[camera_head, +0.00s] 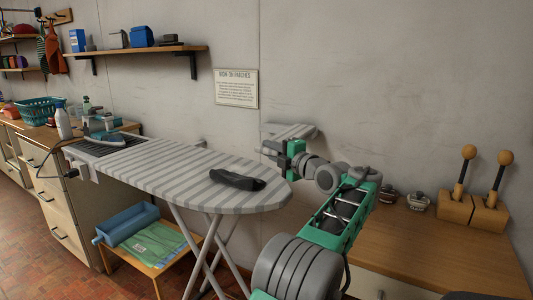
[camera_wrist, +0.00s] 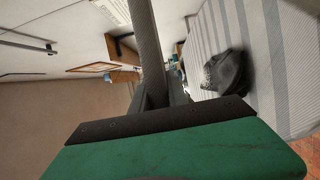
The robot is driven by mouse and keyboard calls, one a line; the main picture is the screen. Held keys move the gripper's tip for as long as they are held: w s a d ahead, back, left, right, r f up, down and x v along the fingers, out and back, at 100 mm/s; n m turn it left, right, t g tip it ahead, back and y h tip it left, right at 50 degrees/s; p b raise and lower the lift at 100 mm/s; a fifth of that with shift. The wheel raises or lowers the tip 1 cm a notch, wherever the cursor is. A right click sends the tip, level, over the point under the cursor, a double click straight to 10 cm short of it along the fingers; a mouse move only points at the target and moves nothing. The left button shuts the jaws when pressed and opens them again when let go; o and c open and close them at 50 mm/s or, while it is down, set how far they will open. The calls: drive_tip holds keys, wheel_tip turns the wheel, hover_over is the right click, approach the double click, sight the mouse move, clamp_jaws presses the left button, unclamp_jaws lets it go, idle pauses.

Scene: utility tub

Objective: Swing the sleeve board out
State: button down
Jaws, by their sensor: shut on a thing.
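The sleeve board (camera_head: 290,129) is a light grey, rounded board beside the far edge of the striped ironing board (camera_head: 160,170), near its tip. My gripper (camera_head: 273,147) is shut on it, with the green jaw just below it in the head view. In the wrist view a grey bar (camera_wrist: 148,45), likely the sleeve board seen edge-on, runs down to the green and black jaw (camera_wrist: 165,125). The jaw hides where they touch. My arm comes in from the lower right and covers part of the sleeve board's surroundings.
A dark crumpled item (camera_head: 237,180) lies on the ironing board; it also shows in the wrist view (camera_wrist: 225,73). A wooden counter (camera_head: 440,235) with two levers (camera_head: 480,178) stands at right. The wall is close behind. A low stool (camera_head: 150,262) with a blue bin stands below.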

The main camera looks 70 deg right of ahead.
drive_tip(key=shift+s+d, duration=0.2)
drive_tip(key=shift+s, duration=0.15)
drive_tip(key=shift+f, duration=0.1)
drive_tip(key=c, duration=1.7)
unclamp_jaws()
drive_tip(key=shift+o, duration=0.8)
drive_tip(key=shift+s, duration=0.3)
drive_tip(key=shift+o, duration=1.3)
drive_tip(key=shift+w+a, duration=0.1)
drive_tip(key=shift+w, duration=0.35)
drive_tip(key=v, duration=0.8)
